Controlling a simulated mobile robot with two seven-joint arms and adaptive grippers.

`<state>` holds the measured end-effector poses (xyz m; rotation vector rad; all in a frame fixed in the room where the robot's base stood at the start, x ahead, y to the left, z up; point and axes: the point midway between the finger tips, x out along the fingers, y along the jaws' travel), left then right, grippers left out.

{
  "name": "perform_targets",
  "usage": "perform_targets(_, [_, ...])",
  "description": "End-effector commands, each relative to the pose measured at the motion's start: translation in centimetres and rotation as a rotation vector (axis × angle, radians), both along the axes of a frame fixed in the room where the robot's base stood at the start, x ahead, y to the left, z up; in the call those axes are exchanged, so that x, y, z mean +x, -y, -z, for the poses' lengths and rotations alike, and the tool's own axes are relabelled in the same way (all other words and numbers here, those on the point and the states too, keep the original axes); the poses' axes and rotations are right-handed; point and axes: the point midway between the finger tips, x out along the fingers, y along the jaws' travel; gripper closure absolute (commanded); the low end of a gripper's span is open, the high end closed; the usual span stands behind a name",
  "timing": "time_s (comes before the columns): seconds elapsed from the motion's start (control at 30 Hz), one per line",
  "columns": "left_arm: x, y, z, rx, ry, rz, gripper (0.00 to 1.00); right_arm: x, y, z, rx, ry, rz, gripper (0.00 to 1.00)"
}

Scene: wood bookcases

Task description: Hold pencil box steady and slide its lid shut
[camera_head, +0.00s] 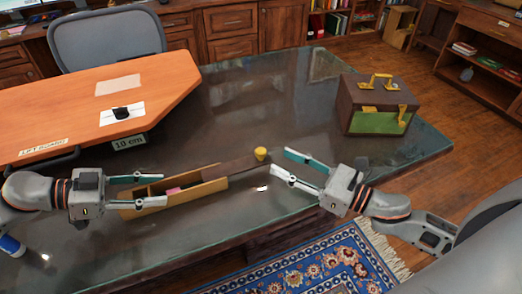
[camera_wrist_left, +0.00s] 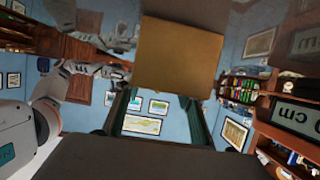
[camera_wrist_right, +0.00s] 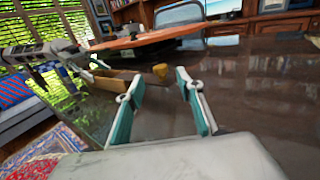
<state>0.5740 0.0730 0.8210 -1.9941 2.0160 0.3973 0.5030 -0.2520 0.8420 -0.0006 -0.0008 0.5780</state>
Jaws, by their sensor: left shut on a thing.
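The tan wooden pencil box (camera_head: 185,199) lies on the glass-topped table, with a pink item (camera_head: 173,190) inside. Its dark lid (camera_head: 232,167) covers little of the box and sticks out past the right end. A yellow knob (camera_head: 260,153) stands at the lid's far right end. My left gripper (camera_head: 163,190) is shut on the box's left part, one finger on each long side; the tan box end fills the top of the left wrist view (camera_wrist_left: 178,55). My right gripper (camera_head: 280,161) is open and empty, just right of the knob, which shows between its fingertips in the right wrist view (camera_wrist_right: 160,72).
A brown and green case (camera_head: 376,105) with yellow fittings stands at the table's right end. The glass top between them (camera_head: 255,100) is clear. A grey chair (camera_head: 105,40) stands behind.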

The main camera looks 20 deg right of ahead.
Motion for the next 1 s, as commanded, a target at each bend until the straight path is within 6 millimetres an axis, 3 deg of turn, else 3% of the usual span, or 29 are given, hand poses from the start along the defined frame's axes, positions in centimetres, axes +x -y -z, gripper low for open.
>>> perform_targets(0.6, [0.0, 0.0, 0.0, 0.0, 0.0, -0.001, 0.91, 6.1, -3.9, -0.1, 0.001, 0.001, 0.001, 0.63])
perform_targets(1.0, [0.0, 0.0, 0.0, 0.0, 0.0, -0.001, 0.91, 6.8, -4.4, 0.0, 0.001, -0.001, 0.0, 0.63])
